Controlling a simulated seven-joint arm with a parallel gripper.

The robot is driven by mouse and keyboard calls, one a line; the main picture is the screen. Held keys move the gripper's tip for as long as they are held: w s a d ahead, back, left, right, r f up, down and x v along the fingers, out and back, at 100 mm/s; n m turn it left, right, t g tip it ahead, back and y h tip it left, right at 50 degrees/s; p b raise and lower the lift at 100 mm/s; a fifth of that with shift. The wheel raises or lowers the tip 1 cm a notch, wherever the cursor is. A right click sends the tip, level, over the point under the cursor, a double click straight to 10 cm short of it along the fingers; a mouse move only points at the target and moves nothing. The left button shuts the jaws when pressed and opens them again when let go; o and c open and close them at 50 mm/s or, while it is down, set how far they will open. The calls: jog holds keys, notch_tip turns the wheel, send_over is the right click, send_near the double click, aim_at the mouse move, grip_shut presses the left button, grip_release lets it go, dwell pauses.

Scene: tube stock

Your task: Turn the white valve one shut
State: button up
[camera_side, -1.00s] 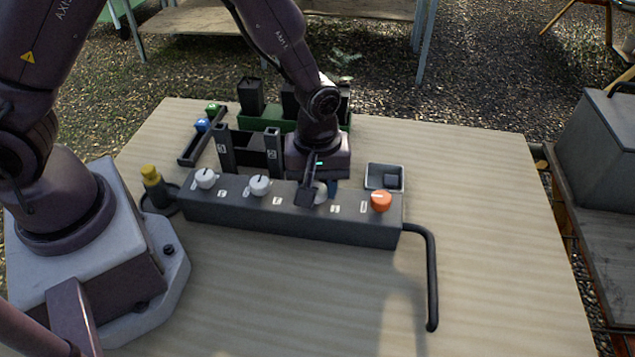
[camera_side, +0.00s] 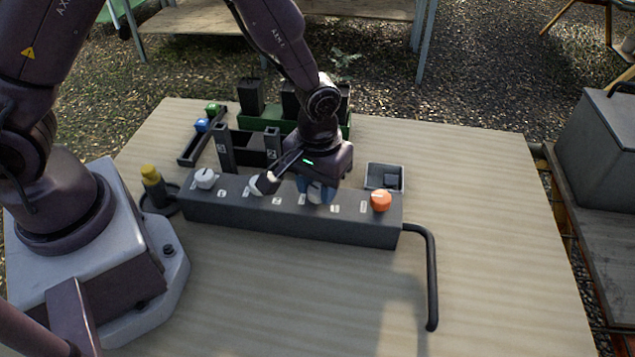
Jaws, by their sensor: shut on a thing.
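A dark grey valve block (camera_side: 250,217) lies across the table and carries a row of knobs. A white valve (camera_side: 204,178) is at its left end. A second white valve (camera_side: 256,185) is partly hidden behind a dark part of my gripper. My gripper (camera_side: 317,191) points down over the third white valve (camera_side: 316,195), its jaws shut on that knob; its bluish fingers cover much of it. An orange valve (camera_side: 381,201) is at the right end. The small labels on the block are too small to read, so I cannot tell which valve is one.
A dark pipe (camera_side: 432,285) bends from the block's right end toward the front. A grey tray (camera_side: 385,170) stands behind the orange valve. A yellow-topped bottle (camera_side: 152,182) stands left of the block. Dark racks (camera_side: 225,150) stand behind. The table's front and right are clear.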

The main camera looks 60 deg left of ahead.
aim_at(318, 189)
jog(key=m, duration=0.5)
jog(key=shift+m, duration=0.4)
jog(key=m, duration=0.5)
jog(key=shift+m, duration=0.3)
jog(key=o, duration=0.9)
notch_tip(318, 189, up, 13)
jog(key=shift+r, duration=0.1)
